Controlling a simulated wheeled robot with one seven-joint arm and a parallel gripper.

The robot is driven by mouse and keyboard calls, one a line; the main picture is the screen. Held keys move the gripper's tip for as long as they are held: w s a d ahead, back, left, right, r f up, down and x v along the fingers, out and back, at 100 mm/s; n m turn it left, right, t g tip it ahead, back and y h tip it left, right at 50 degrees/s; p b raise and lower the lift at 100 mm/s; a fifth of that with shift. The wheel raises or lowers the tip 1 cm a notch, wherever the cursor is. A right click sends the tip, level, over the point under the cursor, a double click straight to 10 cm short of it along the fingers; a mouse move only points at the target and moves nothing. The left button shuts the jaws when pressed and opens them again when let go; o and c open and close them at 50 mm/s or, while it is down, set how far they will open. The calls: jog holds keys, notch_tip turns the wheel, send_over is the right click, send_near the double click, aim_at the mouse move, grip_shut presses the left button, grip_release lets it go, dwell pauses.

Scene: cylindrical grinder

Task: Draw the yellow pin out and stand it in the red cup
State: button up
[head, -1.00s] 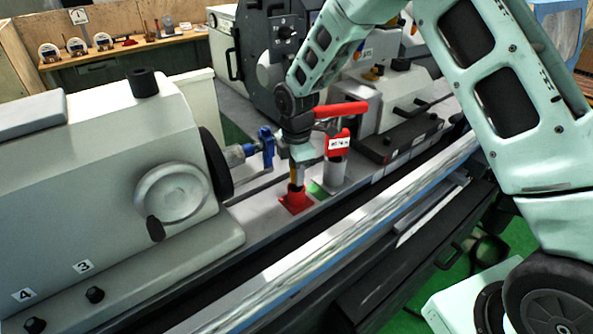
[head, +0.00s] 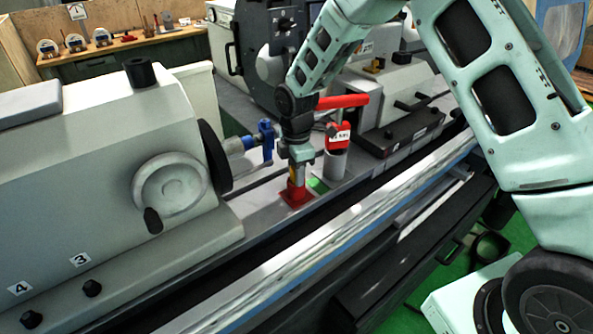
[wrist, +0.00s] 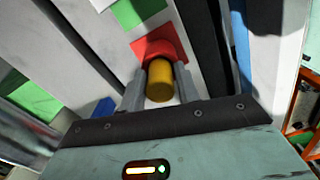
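The yellow pin (wrist: 160,82) is upright between the two fingers of my gripper (wrist: 160,88), which look closed against its sides. In the head view a bit of the pin (head: 292,184) shows under my gripper (head: 296,174), right at the red cup (head: 297,197). The red cup also shows in the wrist view (wrist: 158,46), just beyond the pin. The pin's lower end is hidden, so I cannot tell how deep it sits in the cup.
A green patch (head: 318,186) lies beside the cup. A blue part (head: 266,140) of the tailstock is close on the left. A grey handwheel housing (head: 110,170) fills the left.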

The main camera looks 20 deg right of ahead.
jog(key=shift+o, duration=1.3)
notch_tip(320, 180, up, 18)
jog(key=b, duration=0.4)
jog(key=shift+f, duration=0.25)
jog(key=shift+s+a, duration=0.1)
jog(key=shift+s, duration=0.05)
jog(key=s+a+f+m+b, duration=0.1)
jog(key=s+a+m, duration=0.1)
jog(key=s+a, duration=0.35)
jog(key=s+a+f+m, duration=0.1)
jog(key=s+a+m, duration=0.1)
jog(key=s, duration=0.7)
jog(key=s+f+m, duration=0.2)
jog(key=s+m, duration=0.1)
jog(key=s, duration=0.6)
jog(key=s+d+f+m+b, duration=0.1)
jog(key=s+f+m, duration=0.2)
jog(key=s, duration=0.6)
jog(key=shift+s+f+m+y, duration=0.2)
jog(key=shift+s+m+y, duration=0.1)
jog(key=shift+s+m, duration=0.1)
jog(key=shift+d, duration=0.1)
